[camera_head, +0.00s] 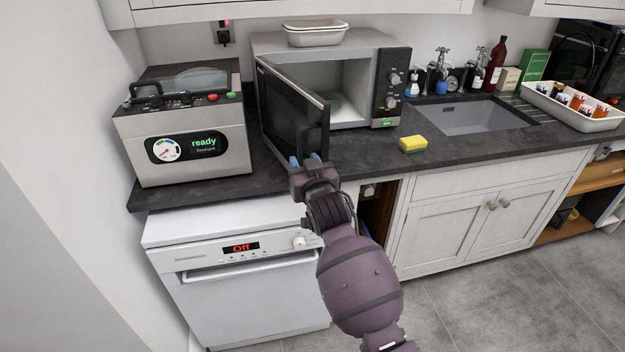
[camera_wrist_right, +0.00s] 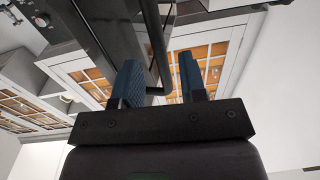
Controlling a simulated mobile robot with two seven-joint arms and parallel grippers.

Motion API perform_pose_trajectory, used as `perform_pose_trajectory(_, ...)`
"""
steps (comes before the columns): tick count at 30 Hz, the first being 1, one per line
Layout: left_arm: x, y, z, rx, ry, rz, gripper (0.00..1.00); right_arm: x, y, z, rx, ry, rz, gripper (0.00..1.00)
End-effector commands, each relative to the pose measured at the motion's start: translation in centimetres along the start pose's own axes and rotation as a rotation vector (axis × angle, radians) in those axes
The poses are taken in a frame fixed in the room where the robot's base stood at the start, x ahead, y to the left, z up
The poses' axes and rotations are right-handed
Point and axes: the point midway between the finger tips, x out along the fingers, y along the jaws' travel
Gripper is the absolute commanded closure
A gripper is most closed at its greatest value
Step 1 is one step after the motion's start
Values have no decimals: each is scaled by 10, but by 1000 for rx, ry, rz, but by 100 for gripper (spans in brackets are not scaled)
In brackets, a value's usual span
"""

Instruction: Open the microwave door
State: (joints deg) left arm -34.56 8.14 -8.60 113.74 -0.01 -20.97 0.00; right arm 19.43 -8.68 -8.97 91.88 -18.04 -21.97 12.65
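The microwave (camera_head: 368,85) stands on the dark counter, and its dark glass door (camera_head: 292,112) is swung well open to the left, showing the pale interior. My right gripper (camera_head: 305,160) is at the lower free edge of the door. In the right wrist view, the dark door handle (camera_wrist_right: 155,50) runs between the two blue fingers of the right gripper (camera_wrist_right: 160,80). The handle lies close to the left finger, with a clear gap to the right finger; contact is hard to tell. My left gripper is in neither view.
A steel device with a "ready" display (camera_head: 185,140) stands left of the microwave, near the open door. A white container (camera_head: 315,35) sits on top of the microwave. A yellow sponge (camera_head: 413,144) and a sink (camera_head: 470,118) are to the right.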

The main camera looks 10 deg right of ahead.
Motion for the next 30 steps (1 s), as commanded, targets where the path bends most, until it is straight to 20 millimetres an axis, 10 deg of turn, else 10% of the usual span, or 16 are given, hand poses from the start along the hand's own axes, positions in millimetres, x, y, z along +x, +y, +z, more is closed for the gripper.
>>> perform_pose_trajectory(13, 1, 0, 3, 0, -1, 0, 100, -64, 1, 0, -1, 0, 1, 62)
perform_pose_trajectory(26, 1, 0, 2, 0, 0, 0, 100, -72, 0, 0, -1, 1, 0, 62)
perform_pose_trajectory(30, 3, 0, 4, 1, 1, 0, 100, -71, 1, -1, -8, 7, -2, 80)
